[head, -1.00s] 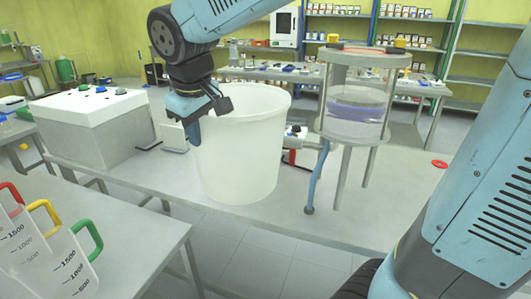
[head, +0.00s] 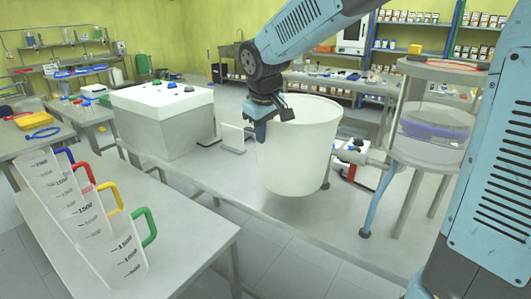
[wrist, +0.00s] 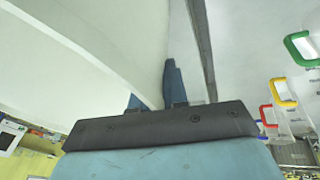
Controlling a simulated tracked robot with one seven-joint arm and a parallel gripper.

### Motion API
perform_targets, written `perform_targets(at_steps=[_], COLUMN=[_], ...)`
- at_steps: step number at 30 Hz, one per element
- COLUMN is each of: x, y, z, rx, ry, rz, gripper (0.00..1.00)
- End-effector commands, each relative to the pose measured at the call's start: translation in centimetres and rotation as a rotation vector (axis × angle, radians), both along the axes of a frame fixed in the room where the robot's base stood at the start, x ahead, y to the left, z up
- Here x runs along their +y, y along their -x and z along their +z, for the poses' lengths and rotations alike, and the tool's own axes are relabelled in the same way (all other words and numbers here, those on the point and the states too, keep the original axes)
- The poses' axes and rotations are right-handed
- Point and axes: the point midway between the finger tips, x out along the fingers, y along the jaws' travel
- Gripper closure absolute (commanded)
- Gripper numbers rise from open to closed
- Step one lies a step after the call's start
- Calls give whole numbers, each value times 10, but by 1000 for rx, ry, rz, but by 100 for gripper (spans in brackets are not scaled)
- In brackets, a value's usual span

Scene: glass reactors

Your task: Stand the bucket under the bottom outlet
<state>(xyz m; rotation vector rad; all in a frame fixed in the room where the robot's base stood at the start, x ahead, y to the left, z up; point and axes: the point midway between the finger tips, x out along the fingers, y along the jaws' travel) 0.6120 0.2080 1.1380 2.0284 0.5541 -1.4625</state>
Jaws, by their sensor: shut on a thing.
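A large white bucket (head: 298,155) is in the middle of the head view, upright or nearly so. My gripper (head: 268,112) is shut on its rim at the left side. The glass reactor (head: 432,128) with purple liquid stands right of the bucket, on legs. The bottom outlet cannot be made out clearly.
A white-topped grey box (head: 165,120) stands left of the bucket on the bench (head: 240,195). A red and white device (head: 355,165) is between bucket and reactor. A near table (head: 170,240) holds measuring jugs (head: 115,235) with coloured handles. Open floor lies between the tables.

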Motion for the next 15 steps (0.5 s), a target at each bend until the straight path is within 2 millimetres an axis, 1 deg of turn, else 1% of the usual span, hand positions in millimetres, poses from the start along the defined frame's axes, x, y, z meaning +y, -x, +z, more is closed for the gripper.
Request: perform_targets(at_steps=[1, 6, 15], x=[0, -3, -4], y=[-6, -25, -37], z=[-10, -32, -46], rx=[4, 3, 1], ry=[1, 1, 1], rz=[1, 1, 2], gripper=[100, 100, 100])
